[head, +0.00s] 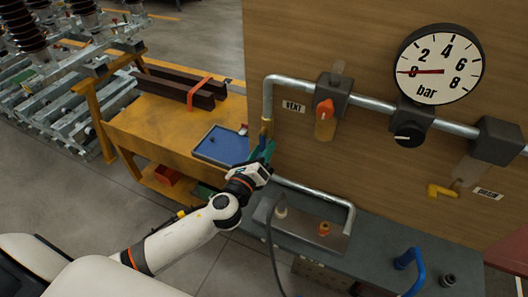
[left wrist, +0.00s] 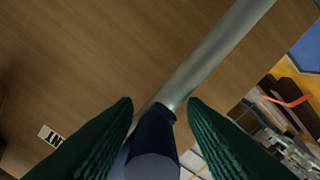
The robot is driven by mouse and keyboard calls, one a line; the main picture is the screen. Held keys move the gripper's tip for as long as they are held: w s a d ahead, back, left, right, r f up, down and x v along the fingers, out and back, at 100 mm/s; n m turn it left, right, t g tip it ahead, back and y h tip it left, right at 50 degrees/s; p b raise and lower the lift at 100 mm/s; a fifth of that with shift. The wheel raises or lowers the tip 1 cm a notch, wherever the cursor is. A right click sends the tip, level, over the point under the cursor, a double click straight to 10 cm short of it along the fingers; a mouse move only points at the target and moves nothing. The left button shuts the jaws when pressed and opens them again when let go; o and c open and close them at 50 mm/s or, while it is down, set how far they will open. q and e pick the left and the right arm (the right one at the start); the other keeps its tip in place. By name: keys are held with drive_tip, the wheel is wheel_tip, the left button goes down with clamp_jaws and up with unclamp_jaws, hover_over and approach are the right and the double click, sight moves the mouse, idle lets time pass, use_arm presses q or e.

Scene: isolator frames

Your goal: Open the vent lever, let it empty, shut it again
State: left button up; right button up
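The orange vent lever (head: 325,108) is on a dark valve block (head: 334,90) on the pipe, beside the VENT label (head: 293,106). A paler orange part hangs straight down below it. My left gripper (head: 264,150) is left of and below the lever, at the pipe's lower left end. In the left wrist view its dark green fingers (left wrist: 160,103) are apart, with a dark blue fitting (left wrist: 155,128) at the pipe end showing between them. I cannot tell whether they touch it. The gauge (head: 438,64) needle points left, at the low end. My right gripper is out of view.
A wooden panel (head: 380,180) carries the metal pipe (head: 375,104), a black knob (head: 408,135) and a yellow lever (head: 442,191) at right. A blue tray (head: 222,146) sits on a yellow bench at left. A grey bench with fittings runs below the panel.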

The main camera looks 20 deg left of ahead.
use_arm(q)
drive_tip(key=shift+d, duration=0.25)
drive_tip(key=shift+s, duration=0.3)
drive_tip(key=s+b, duration=0.4)
drive_tip(key=s, duration=0.7)
drive_tip(key=shift+s+a, duration=0.25)
drive_tip(key=shift+r, duration=0.1)
